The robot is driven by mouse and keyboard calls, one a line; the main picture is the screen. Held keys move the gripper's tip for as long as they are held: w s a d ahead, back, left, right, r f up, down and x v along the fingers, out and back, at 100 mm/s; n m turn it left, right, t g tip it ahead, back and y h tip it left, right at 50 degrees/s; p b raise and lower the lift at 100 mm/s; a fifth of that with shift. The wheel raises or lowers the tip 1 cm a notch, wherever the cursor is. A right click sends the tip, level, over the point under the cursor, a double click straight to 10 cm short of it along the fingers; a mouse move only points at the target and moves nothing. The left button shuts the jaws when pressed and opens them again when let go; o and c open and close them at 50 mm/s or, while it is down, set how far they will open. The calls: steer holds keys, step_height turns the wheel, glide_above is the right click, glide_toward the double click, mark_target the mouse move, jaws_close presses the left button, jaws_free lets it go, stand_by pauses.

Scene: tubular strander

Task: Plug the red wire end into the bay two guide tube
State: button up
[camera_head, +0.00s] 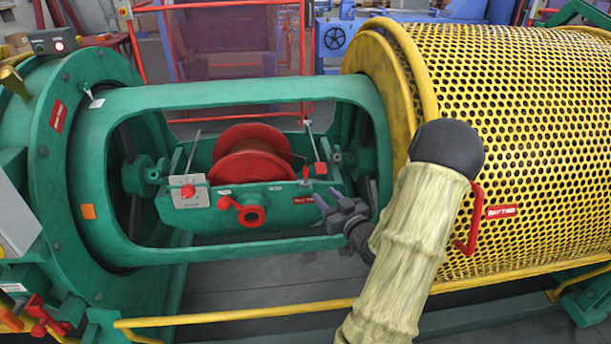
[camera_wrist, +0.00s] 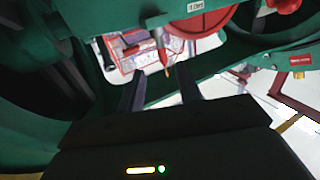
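My gripper (camera_head: 328,200) is at the right end of the green cradle (camera_head: 245,198), inside the opening of the green frame. The wrist view shows its two dark fingers apart with nothing clearly held between them (camera_wrist: 160,78). A small pointed orange-red tip (camera_wrist: 163,58) shows just beyond the fingertips in that view; it may be the red wire end, but I cannot be sure. The red wire spool (camera_head: 252,155) sits in the cradle. A small red block (camera_head: 320,169) is on the cradle's right rim. I cannot make out the bay two guide tube for certain.
The green frame (camera_head: 220,97) surrounds the cradle above and below. A perforated yellow guard (camera_head: 520,120) with a red handle (camera_head: 470,222) stands at right, behind my arm. A yellow rail (camera_head: 235,313) runs low in front. Red fencing (camera_head: 235,50) stands behind.

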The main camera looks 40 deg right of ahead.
mark_target(307, 175)
steer(key=w, duration=0.4)
steer(key=w+d, duration=0.1)
steer(key=w, duration=0.1)
steer(key=w, duration=0.5)
steer(key=shift+w+d+r+b, duration=0.1)
steer(key=shift+d+r+b, duration=0.2)
steer(key=shift+r+b, duration=0.05)
jaws_close()
